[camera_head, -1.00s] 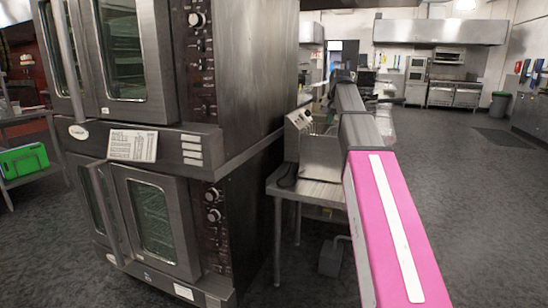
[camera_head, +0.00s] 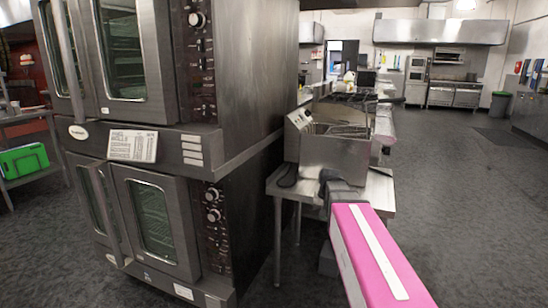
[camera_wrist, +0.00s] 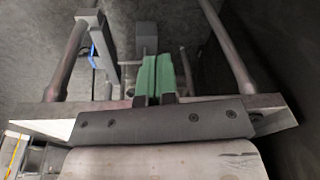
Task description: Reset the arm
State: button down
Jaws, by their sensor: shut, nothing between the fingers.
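My gripper (camera_wrist: 164,60) shows in the wrist view as two green fingers side by side, closed together with nothing between them. It points toward a dim area with metal legs and grey floor. In the head view my pink and white arm (camera_head: 378,255) slopes down from the steel table toward the lower right. Its grey forward section lies low at the front of the table, and my gripper cannot be made out there.
A steel side table (camera_head: 380,190) bears a fryer (camera_head: 333,155) close to my arm. A double-stacked oven (camera_head: 245,75) stands to the left. Open grey floor (camera_head: 460,190) lies to the right. Metal legs (camera_wrist: 230,48) flank my gripper in the wrist view.

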jog(key=s+a+f+n+g, duration=0.1)
jog(key=s+f, duration=1.3)
jog(key=s, duration=0.1)
jog(key=shift+s+f+n+g, duration=0.2)
jog(key=shift+n+g, duration=0.1)
dwell(0.8)
